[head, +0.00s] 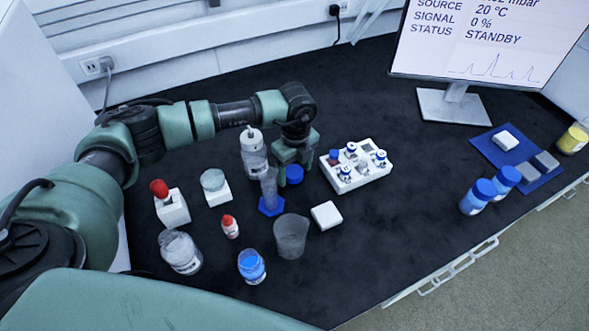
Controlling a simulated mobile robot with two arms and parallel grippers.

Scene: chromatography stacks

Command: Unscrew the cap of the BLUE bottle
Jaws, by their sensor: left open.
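A small bottle with blue contents and a white label (252,267) stands upright at the front of the black bench. Its mouth looks open, with blue showing at the top. A blue cap (294,175) is on the bench further back, directly below my left gripper (292,163). The left gripper points down and is open; its fingers are close to the cap, but I cannot tell whether they touch it. Two blue-capped bottles (477,196) (505,181) stand upright at the right. My right gripper is not in view.
A cylinder with a blue base (269,193) and a wash bottle (253,153) stand close left of the gripper. A white vial rack (366,174) is close right. A beaker (291,236), white block (326,215) and glass jar (180,252) stand in front. Bench right of centre is clear.

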